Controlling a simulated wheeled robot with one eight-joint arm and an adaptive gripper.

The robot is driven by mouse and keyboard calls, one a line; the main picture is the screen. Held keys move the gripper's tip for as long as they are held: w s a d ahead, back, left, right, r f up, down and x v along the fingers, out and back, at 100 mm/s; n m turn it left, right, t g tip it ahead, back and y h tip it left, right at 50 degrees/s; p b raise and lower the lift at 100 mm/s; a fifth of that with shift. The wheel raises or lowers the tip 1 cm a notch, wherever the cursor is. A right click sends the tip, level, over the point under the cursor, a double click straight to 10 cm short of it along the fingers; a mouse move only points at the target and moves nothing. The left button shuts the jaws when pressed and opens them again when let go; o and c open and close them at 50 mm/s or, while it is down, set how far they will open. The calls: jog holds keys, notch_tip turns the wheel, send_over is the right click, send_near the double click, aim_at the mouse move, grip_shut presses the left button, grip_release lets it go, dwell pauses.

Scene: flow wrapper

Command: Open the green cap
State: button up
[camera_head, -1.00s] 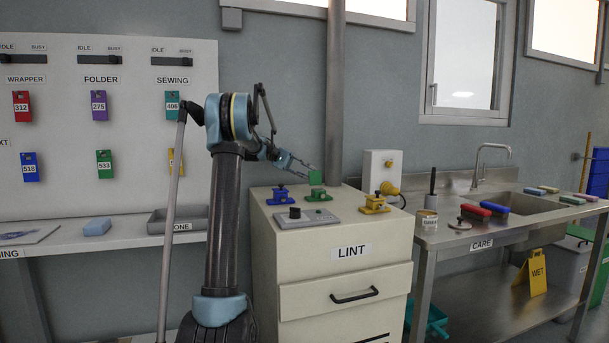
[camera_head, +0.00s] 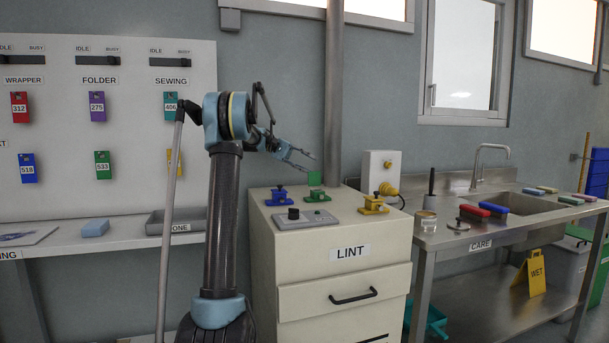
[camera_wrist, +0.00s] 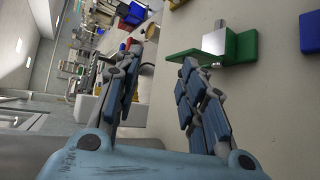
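The green cap (camera_head: 315,179) stands up as a small plate above its green base (camera_head: 316,195) on top of the cabinet. In the wrist view the green cap (camera_wrist: 186,55) joins a silver block and the green base (camera_wrist: 241,47) in an L shape. My gripper (camera_head: 309,162) is just above and beside the cap, with its two fingers spread and nothing between them. In the wrist view my gripper (camera_wrist: 168,50) has one finger near the cap; I cannot tell whether it touches.
A vertical pipe (camera_head: 334,100) rises close behind. A steel sink table (camera_head: 455,240) stands to the right.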

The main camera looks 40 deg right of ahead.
jog(key=shift+r, duration=2.75)
jog(key=shift+c, duration=0.6)
